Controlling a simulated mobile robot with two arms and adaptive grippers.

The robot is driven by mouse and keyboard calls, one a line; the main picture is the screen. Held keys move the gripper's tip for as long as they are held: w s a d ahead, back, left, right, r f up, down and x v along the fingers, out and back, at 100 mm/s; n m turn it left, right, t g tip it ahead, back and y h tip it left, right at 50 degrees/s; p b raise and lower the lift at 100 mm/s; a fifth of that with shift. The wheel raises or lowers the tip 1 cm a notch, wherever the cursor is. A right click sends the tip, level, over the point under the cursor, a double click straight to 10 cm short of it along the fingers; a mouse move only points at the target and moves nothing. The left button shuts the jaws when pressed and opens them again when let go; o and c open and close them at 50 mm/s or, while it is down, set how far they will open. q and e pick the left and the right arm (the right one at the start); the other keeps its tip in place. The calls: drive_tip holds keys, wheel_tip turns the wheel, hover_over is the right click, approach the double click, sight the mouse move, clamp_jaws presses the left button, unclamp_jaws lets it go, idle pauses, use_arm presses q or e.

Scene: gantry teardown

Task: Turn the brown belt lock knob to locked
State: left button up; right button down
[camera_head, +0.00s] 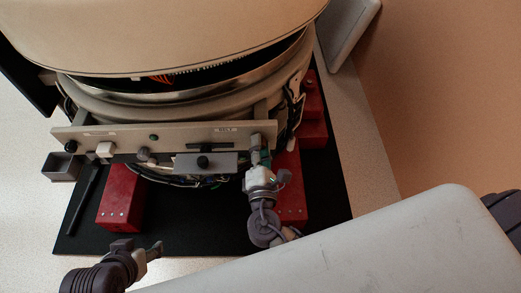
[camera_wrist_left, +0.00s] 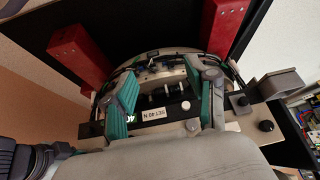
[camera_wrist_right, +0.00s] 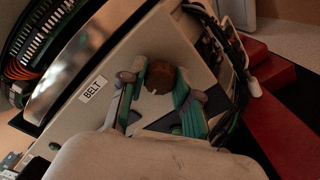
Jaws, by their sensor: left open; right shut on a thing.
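The brown belt lock knob (camera_wrist_right: 160,77) is a round knob on the pale panel, seen in the right wrist view. A small light mark shows near its lower edge. My right gripper (camera_wrist_right: 160,86) has one teal finger on each side of the knob and is shut on it. In the head view, my right gripper (camera_head: 262,158) is at the panel's right end and hides the knob.
The pale panel (camera_head: 185,134) carries a BELT label (camera_head: 226,129), a slotted slider and other knobs. Red blocks (camera_head: 121,198) stand on the black mat (camera_head: 190,232) beneath the large round gantry (camera_head: 170,35). A grey open box (camera_head: 62,167) is at the panel's left end.

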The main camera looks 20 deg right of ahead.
use_arm(q)
drive_tip(key=w+d+r+t+h+b, duration=0.2)
drive_tip(key=w+d+r+t, duration=0.2)
drive_tip(key=w+r+t, duration=0.4)
drive_tip(key=shift+w+r+m, duration=0.3)
drive_tip(key=shift+w, duration=1)
use_arm(e)
drive_tip(key=shift+f+m, duration=0.1)
drive_tip(key=shift+m, duration=1.7)
use_arm(q)
drive_tip(key=shift+d, duration=0.1)
use_arm(e)
drive_tip(key=c, duration=0.8)
unclamp_jaws()
drive_tip(key=shift+s, duration=0.1)
drive_tip(key=v, duration=1.1)
drive_tip(key=shift+s+a, duration=0.1)
drive_tip(key=shift+s, duration=0.3)
